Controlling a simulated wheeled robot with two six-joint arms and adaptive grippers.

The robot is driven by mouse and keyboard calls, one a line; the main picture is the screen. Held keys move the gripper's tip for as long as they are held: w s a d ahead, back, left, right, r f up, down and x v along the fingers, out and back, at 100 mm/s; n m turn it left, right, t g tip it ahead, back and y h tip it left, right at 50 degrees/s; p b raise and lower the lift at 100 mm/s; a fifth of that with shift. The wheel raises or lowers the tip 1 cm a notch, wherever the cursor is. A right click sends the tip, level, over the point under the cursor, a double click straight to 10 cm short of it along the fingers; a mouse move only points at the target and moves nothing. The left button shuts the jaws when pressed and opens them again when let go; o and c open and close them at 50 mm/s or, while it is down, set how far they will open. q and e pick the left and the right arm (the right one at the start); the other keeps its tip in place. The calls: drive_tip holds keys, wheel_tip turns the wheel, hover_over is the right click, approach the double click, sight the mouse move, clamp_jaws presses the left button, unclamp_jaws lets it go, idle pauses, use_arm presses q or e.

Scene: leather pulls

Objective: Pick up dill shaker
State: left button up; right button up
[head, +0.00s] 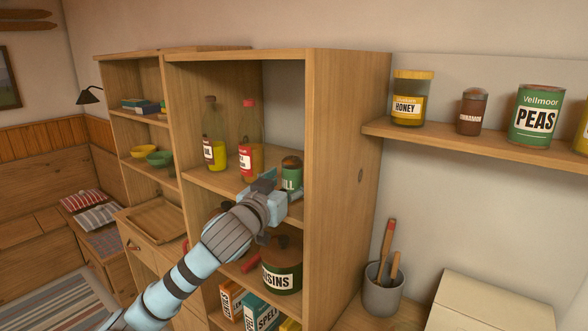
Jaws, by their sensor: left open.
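The dill shaker (291,176) is a small green container with a dark brown lid, standing on the middle shelf of the wooden cabinet in the head view. Only part of its label shows, ending in "ILL". My left gripper (272,187) is open and close in front of the shaker, and it hides the shaker's lower left part. I cannot tell whether the fingers touch it or reach around it. My right gripper is not in view.
Two bottles, one with a dark cap (214,140) and one with a red cap (249,145), stand left of the shaker. The cabinet's side wall (345,170) is close on the right. A raisins canister (282,270) sits on the shelf below.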

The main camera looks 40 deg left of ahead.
sight(286, 181)
use_arm(q)
drive_tip(key=x, duration=0.1)
drive_tip(key=p+x, duration=0.1)
drive_tip(key=x, duration=0.1)
drive_tip(key=shift+a, duration=0.4)
drive_tip(key=shift+s+d+r, duration=0.2)
drive_tip(key=shift+s+d, duration=0.1)
drive_tip(key=shift+d, duration=0.05)
drive_tip(key=shift+c, duration=0.3)
drive_tip(key=shift+w+a+f, duration=0.1)
drive_tip(key=shift+w+f, duration=0.05)
drive_tip(key=c, duration=1.2)
